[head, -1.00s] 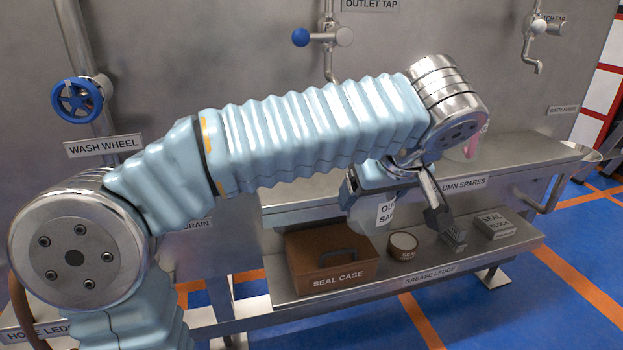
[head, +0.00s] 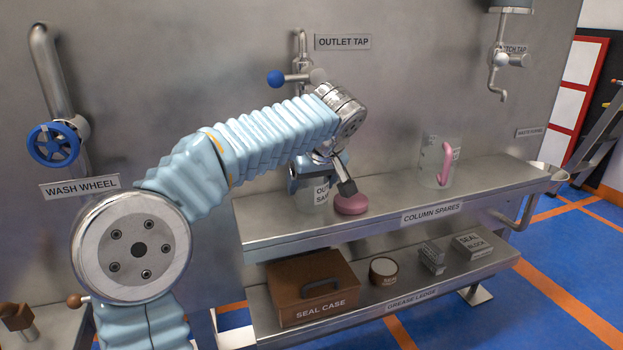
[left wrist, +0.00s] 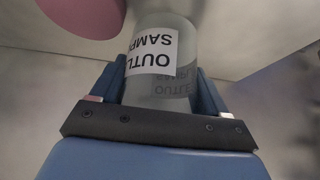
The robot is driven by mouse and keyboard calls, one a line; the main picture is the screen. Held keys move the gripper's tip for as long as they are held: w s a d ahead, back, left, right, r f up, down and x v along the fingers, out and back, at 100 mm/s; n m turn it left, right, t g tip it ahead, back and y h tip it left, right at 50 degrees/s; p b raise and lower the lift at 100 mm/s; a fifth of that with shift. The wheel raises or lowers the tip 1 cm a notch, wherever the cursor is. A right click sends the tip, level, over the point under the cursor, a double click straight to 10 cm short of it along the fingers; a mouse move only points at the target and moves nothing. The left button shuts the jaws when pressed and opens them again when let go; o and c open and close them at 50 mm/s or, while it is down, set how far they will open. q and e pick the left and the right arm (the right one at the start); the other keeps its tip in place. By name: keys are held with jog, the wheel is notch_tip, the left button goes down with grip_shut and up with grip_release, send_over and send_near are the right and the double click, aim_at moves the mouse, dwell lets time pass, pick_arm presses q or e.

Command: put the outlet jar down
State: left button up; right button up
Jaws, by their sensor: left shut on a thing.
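The outlet jar (head: 320,196) is a clear, greyish jar with a white label reading "OUT… SA…". My left gripper (head: 318,178) is shut around it, and my wrist hides its upper part. The jar is upright at the upper shelf (head: 400,197), its lower end in front of the shelf top. I cannot tell whether it touches the shelf. In the left wrist view the jar (left wrist: 152,50) sits between the two blue fingers of the left gripper (left wrist: 160,85), label showing upside down. My right gripper is not in view.
A round pink object (head: 351,204) lies on the shelf just right of the jar. A clear jug (head: 437,165) with a pink handle stands further right, with clear shelf between. The outlet tap (head: 300,77) is above. Below are a seal case (head: 312,285) and small items.

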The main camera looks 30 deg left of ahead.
pick_arm(q)
jog(key=shift+f, duration=0.1)
jog(key=o, duration=1)
jog(key=shift+o, duration=0.2)
jog(key=shift+r, duration=0.3)
jog(key=p+v, duration=0.1)
jog(key=v, duration=1.1)
jog(key=shift+f+p, duration=0.15)
jog(key=shift+p, duration=0.15)
